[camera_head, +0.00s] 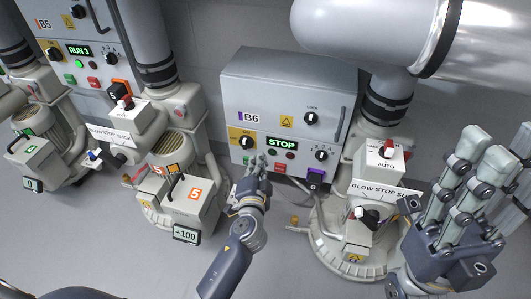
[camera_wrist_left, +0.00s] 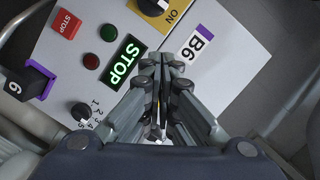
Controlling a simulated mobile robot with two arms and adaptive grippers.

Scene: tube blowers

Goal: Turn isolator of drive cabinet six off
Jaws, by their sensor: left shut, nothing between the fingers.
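The drive cabinet B6 (camera_head: 285,90) is a grey box at the centre of the head view. Its isolator (camera_head: 246,142) is a black knob on a yellow plate, low on the left of the front face. In the left wrist view the isolator (camera_wrist_left: 155,6) shows at the top edge, cut off, with "ON" on its plate. My left gripper (camera_head: 257,163) is shut and empty, its fingertips just below the isolator and close to the panel; I cannot tell whether they touch it. My right gripper (camera_head: 480,160) is open and empty at the far right.
B6 has a lit STOP display (camera_head: 281,143), a red STOP button (camera_head: 279,168), a LOCAL knob (camera_head: 311,118), a numbered selector (camera_head: 321,155) and a purple tag 6 (camera_head: 315,177). Cabinet B5 (camera_head: 80,45) stands left. A blower (camera_head: 375,215) stands right, under a large pipe (camera_head: 380,30).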

